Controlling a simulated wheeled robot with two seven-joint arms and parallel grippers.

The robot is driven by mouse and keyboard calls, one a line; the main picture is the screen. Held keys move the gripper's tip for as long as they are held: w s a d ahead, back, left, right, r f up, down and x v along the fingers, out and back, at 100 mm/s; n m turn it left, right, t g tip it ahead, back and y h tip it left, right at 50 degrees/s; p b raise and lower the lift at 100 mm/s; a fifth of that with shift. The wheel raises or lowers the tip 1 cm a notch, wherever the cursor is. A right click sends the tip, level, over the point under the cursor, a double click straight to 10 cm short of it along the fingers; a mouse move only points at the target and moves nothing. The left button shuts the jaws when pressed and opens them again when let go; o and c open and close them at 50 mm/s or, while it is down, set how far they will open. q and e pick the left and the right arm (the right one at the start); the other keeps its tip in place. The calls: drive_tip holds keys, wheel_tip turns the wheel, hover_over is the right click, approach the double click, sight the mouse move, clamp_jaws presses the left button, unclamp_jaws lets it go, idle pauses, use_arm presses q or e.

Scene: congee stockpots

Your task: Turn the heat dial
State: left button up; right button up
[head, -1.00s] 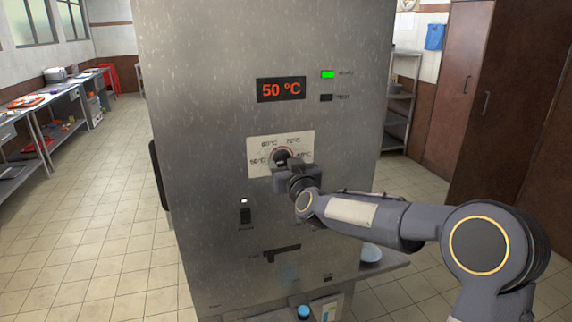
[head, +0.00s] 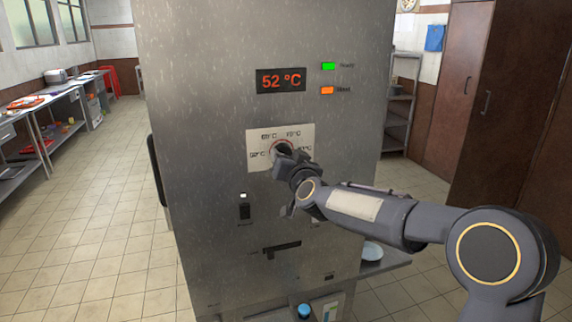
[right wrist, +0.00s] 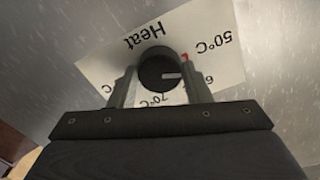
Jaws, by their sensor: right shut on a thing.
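The heat dial (head: 282,147) is a dark round knob on a white label plate (head: 254,135) on the front of a steel machine. My right gripper (head: 284,156) is at the dial and covers much of it in the head view. In the right wrist view the dial (right wrist: 158,72) sits between the two fingers (right wrist: 160,85), which are shut on it. A light pointer mark shows on its face and a small red mark beside it. The display (head: 281,80) reads 52 °C. A green light (head: 328,66) and an orange light (head: 327,90) are lit. My left gripper is out of view.
Below the dial are a black switch (head: 244,210) and a dark slot handle (head: 282,248). A low shelf with a pale dish (head: 371,251) juts out at the machine's lower right. Tiled floor (head: 100,220) lies open to the left.

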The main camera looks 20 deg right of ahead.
drive_tip(key=shift+m+b, duration=1.7)
drive_tip(key=shift+m, duration=2)
drive_tip(key=o, duration=1)
drive_tip(key=s+b, duration=0.1)
drive_tip(key=s, duration=0.6)
drive_tip(key=shift+s+d, duration=0.15)
drive_tip(key=shift+s, duration=0.25)
